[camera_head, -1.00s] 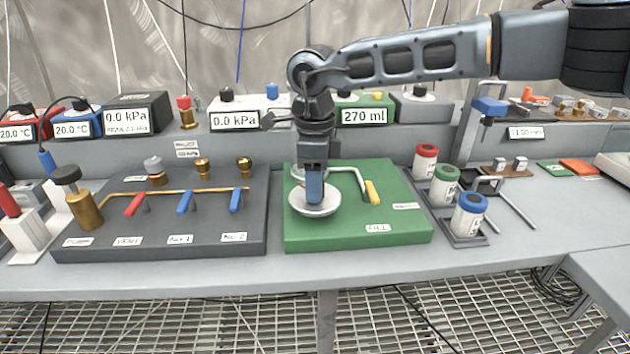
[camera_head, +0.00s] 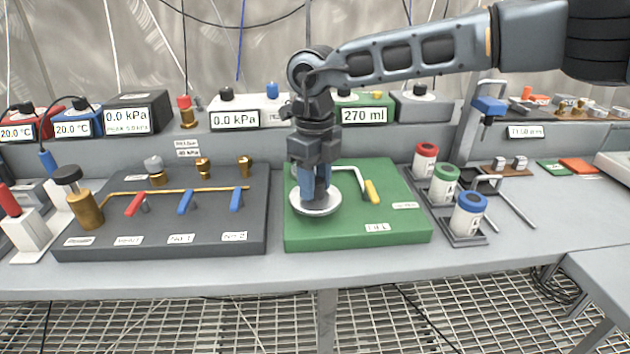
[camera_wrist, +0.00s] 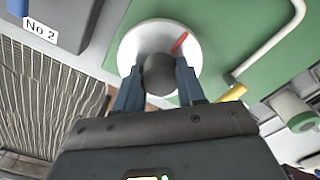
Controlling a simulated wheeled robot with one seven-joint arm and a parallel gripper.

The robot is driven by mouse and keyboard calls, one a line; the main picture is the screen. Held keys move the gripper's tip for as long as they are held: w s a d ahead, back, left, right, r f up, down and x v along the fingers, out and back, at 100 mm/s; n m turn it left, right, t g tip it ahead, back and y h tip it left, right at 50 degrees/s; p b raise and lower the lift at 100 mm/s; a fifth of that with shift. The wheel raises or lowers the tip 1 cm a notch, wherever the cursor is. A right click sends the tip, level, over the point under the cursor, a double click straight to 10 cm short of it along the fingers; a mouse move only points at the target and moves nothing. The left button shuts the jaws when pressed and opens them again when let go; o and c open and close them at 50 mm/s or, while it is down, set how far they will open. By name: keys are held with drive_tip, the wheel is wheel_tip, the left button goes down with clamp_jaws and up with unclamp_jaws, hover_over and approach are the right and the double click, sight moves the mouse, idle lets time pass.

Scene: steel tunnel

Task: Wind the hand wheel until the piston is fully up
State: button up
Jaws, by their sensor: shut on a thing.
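The hand wheel looks like a pale round disc (camera_head: 316,207) lying flat at the front left of a green board (camera_head: 400,226). In the wrist view the wheel (camera_wrist: 134,48) has a dark round knob (camera_wrist: 158,77) at its middle and a red mark on its face. My gripper (camera_head: 314,192) points down over the wheel and is shut on the knob, one finger on each side; the fingers also show in the wrist view (camera_wrist: 160,70). The piston cannot be made out. A display (camera_head: 364,115) behind the board reads 270 ml.
A bent pale pipe with a yellow handle (camera_head: 372,191) stands close right of the wheel. White jars with red, green and blue lids (camera_head: 469,215) stand right of the board. A dark valve panel (camera_head: 160,246) with levers lies to the left.

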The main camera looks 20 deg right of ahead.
sight(316, 181)
idle(0.4)
drive_tip(key=o, duration=1)
drive_tip(key=shift+o, duration=0.2)
drive_tip(key=shift+r, duration=3.9)
